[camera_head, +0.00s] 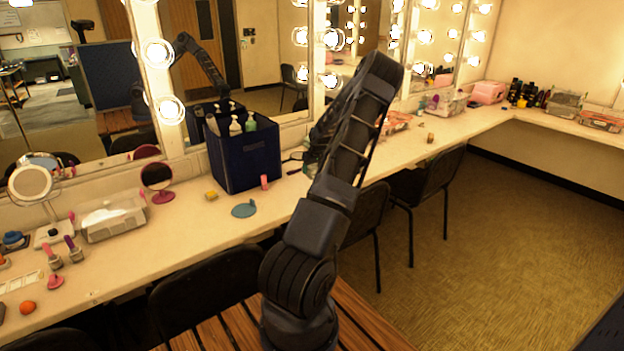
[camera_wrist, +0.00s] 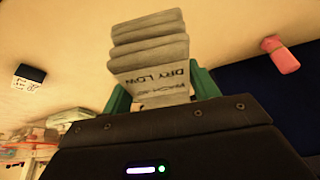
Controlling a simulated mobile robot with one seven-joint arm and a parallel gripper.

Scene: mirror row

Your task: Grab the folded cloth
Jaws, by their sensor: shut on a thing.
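The folded cloth (camera_wrist: 150,45) is a grey stack of folds with printed care text, partly "DRY LOW", in the wrist view. My gripper (camera_wrist: 162,88) has its green fingers on either side of the cloth and is shut on it. The folds stick out beyond the fingertips over the pale counter. Whether the cloth touches the counter cannot be told. In the head view my arm hides the cloth and the gripper.
A dark blue bin (camera_head: 245,160) with bottles stands left of my arm on the counter (camera_head: 190,235). Mirrors line the back; chairs stand in front.

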